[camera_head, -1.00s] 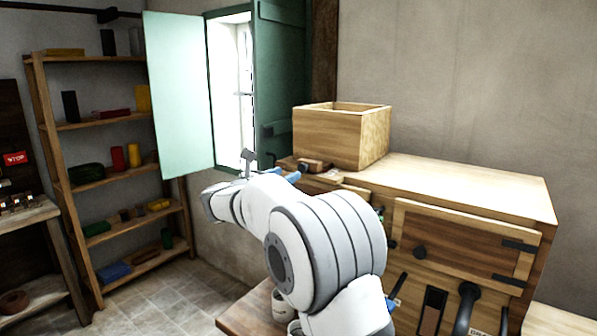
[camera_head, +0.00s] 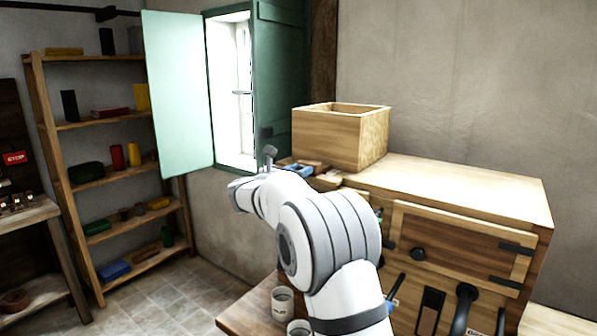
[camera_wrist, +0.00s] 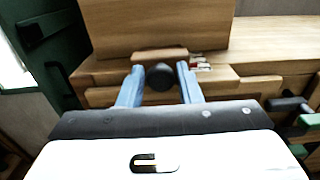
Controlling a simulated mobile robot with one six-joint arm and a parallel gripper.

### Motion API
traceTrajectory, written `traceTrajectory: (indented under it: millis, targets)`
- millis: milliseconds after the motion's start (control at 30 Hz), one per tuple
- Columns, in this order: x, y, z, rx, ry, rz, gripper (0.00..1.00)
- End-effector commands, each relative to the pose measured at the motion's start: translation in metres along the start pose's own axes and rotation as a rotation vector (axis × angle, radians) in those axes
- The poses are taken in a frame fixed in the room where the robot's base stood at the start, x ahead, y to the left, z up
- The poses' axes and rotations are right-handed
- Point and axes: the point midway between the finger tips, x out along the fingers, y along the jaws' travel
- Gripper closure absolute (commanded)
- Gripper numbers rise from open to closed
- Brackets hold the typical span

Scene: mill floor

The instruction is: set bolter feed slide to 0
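The feed slide shows in the wrist view as a small wooden block (camera_wrist: 160,54) at the foot of a wooden box, with a round black knob (camera_wrist: 159,76) on its near side. My gripper (camera_wrist: 159,70) has two blue fingers standing apart, one on each side of the knob, with a small gap on both sides. In the head view my gripper (camera_head: 298,171) is at the left end of the wooden cabinet top, beside the slide block (camera_head: 318,166). The knob is hidden there. No scale marks are readable.
The open wooden box (camera_head: 340,138) stands just behind the slide on the cabinet (camera_head: 455,186). A green shutter (camera_head: 281,85) is close on the left. Cups (camera_head: 283,302) stand on the lower bench. Green and black handles (camera_wrist: 305,118) are at right in the wrist view.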

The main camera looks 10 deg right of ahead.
Motion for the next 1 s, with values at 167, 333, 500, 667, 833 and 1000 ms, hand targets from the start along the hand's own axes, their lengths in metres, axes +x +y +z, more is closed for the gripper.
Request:
traceTrajectory:
  millis: [167, 333, 500, 667, 833, 1000]
  targets:
    - [0.0, 0.0, 0.0, 0.0, 0.0, 0.0, 0.83]
    - [0.0, 0.0, 0.0, 0.0, 0.0, 0.0, 0.97]
    - [0.0, 0.0, 0.0, 0.0, 0.0, 0.0, 1.0]
    - [0.006, 0.0, 0.001, 0.0, 0.0, -0.001, 1.0]
    - [0.04, -0.001, 0.004, 0.0, -0.002, -0.003, 1.0]
    - [0.062, 0.0, 0.002, 0.0, -0.002, -0.001, 1.0]
